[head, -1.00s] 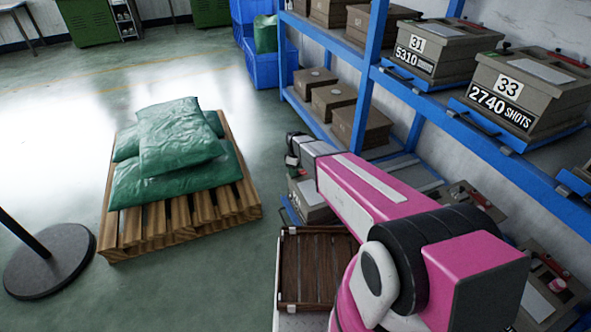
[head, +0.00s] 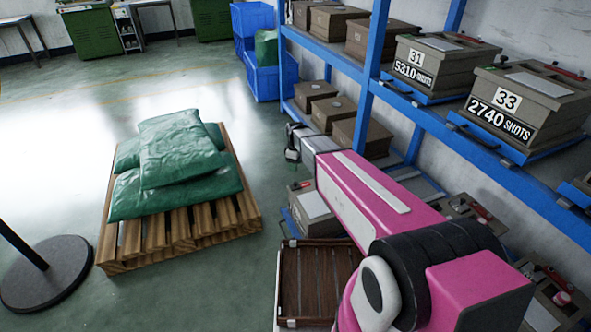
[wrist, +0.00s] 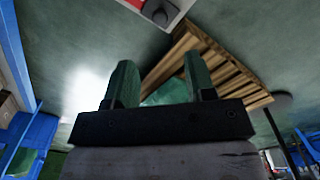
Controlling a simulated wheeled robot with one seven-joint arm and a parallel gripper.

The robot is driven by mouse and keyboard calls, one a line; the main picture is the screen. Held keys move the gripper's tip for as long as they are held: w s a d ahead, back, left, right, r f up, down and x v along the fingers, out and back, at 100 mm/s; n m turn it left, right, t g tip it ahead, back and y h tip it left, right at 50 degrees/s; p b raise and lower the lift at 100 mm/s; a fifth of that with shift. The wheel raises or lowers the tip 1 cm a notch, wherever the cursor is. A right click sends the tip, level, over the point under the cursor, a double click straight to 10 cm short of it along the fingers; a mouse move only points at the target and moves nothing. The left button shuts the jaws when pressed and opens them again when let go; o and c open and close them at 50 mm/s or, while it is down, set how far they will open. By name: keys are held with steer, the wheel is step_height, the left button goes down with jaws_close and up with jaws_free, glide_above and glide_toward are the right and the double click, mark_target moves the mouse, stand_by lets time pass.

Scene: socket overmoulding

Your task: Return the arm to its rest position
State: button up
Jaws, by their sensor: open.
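My pink arm (head: 370,200) reaches from the lower right towards the shelving in the head view. My gripper shows in the wrist view (wrist: 160,80), with its two fingers standing apart and nothing between them. In the head view only a small dark part of the arm's end shows, beyond the pink link, and the fingers cannot be made out there.
Blue shelving (head: 455,140) with grey mould boxes (head: 530,95) stands close on the right. A wooden pallet (head: 185,232) with green sacks (head: 175,165) is left of the arm. A slatted wooden tray (head: 318,282) lies below the arm. A round black post base (head: 48,272) stands at lower left.

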stand_by(0.4)
steer(key=s+d+r+m, duration=0.4)
steer(key=s+d+m, duration=0.2)
steer(key=s+d, duration=0.3)
steer(key=s+d+r+m, duration=0.4)
steer(key=s+d+m, duration=0.3)
steer(key=s+d, duration=0.3)
steer(key=s, duration=0.3)
steer(key=shift+s+d+m, duration=0.25)
steer(key=shift+s+m, duration=0.05)
steer(key=shift+s, duration=0.05)
steer(key=shift+r, duration=0.1)
stand_by(1.1)
